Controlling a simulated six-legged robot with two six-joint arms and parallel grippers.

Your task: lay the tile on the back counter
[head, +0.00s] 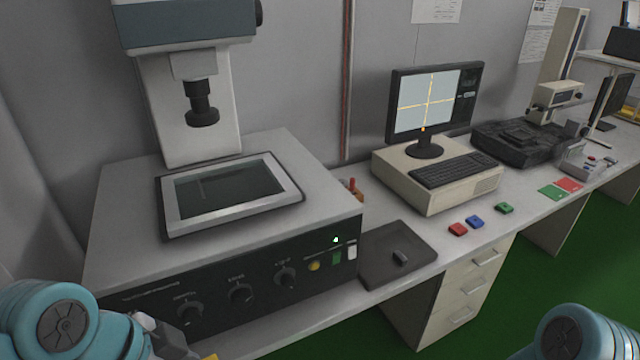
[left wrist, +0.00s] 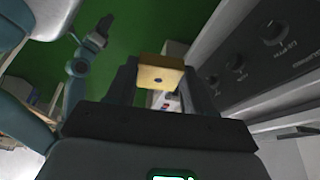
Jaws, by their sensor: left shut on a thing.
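My left gripper (left wrist: 158,88) is shut on a yellow tile (left wrist: 158,75), which stands between its two dark fingers. A dark spot shows on the tile's face. In the head view, a small yellow corner (head: 210,356) shows at the bottom edge beside my left arm, in front of the large machine. The back counter (head: 527,180) is a long light grey top running along the wall. My right arm shows at the bottom right of the head view, its gripper out of frame. A dark gripper (left wrist: 98,32) on a teal arm, seemingly my right, shows small in the left wrist view.
A large measuring machine (head: 250,150) with a framed glass stage fills the counter's left. A dark mat (head: 385,270) bears a small dark object. A monitor (head: 432,105) and keyboard (head: 455,170) sit farther right. Red (head: 458,229), blue (head: 475,221) and green (head: 504,208) blocks lie near the front edge.

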